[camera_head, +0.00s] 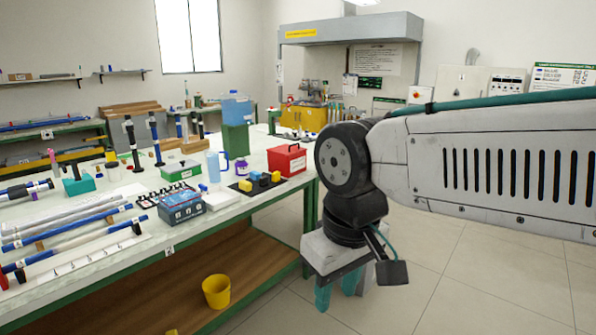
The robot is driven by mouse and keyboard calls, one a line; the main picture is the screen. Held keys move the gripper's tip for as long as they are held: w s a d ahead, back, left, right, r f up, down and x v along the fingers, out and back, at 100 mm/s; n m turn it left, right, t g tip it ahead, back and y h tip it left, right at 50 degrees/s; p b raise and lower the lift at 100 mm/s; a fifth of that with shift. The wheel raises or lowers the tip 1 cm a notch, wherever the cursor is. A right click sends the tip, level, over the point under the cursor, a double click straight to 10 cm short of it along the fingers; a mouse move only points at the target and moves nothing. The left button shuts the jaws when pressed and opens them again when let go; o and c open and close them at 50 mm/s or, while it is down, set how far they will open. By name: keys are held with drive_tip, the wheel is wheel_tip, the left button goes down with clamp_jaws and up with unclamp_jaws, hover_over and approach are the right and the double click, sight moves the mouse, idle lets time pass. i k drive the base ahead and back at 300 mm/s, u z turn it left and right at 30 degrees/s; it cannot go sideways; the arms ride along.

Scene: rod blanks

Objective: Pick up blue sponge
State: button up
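A small blue block that looks like the blue sponge (255,176) sits on a dark mat (240,190) near the right end of the workbench. It is small in the view and partly crowded by yellow and dark blocks beside it. My gripper (336,291) hangs to the right of the workbench, over the floor and apart from the mat. Its two teal fingers point down with a gap between them. It is open and I see nothing held in it.
A red box (287,160) stands behind the mat at the right. A blue-and-grey case (181,207) and a light blue bottle (213,166) stand to the left. A yellow bucket (216,291) is on the lower shelf. The floor at the right is clear.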

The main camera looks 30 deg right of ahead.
sight(255, 175)
drive_tip(key=z, duration=0.7)
drive_tip(key=i, duration=0.85)
drive_tip(key=z, duration=0.55)
drive_tip(key=i, duration=1.65)
drive_tip(key=u, duration=1.35)
drive_tip(key=i, duration=0.75)
drive_tip(key=u, duration=0.85)
